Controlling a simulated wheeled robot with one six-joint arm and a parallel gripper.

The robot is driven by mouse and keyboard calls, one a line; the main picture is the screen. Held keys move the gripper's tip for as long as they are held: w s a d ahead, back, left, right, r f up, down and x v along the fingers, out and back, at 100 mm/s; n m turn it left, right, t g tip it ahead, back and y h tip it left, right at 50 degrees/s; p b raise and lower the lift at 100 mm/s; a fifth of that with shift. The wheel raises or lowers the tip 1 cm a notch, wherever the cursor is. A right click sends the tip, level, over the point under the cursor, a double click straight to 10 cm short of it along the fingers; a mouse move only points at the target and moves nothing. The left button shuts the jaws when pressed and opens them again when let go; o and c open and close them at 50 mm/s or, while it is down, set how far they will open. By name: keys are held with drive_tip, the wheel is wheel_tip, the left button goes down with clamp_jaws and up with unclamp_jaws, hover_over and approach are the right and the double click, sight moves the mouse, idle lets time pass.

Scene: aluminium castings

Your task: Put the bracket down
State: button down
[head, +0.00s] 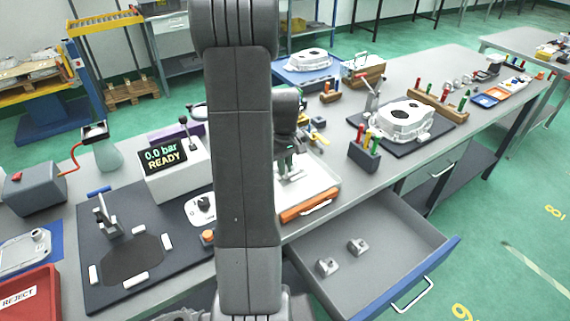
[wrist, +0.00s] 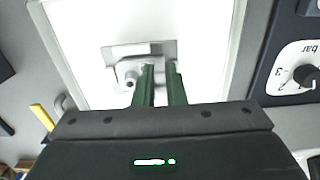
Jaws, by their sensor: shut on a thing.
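My gripper (wrist: 160,70) is shut on a grey metal bracket (wrist: 127,72), seen in the wrist view between and left of the green fingertips. The bracket is over a white tray (wrist: 85,30); I cannot tell whether it touches the tray floor. In the head view my gripper (head: 289,160) is partly hidden behind my arm, above the white tray (head: 322,179) with an orange front. Two similar small grey castings (head: 327,266) lie in the open drawer below the bench.
The open drawer (head: 400,245) juts out at the front right. Left of my arm stand a pressure display (head: 165,160) and a dark fixture plate (head: 175,255). A tool holder (head: 364,158) and a large casting (head: 403,118) on a dark mat are to the right.

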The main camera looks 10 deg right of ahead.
drive_tip(key=shift+f, duration=0.15)
drive_tip(key=c, duration=1.5)
unclamp_jaws()
wheel_tip(320, 180, up, 12)
drive_tip(key=shift+r+b, duration=0.2)
drive_tip(key=shift+b, duration=0.2)
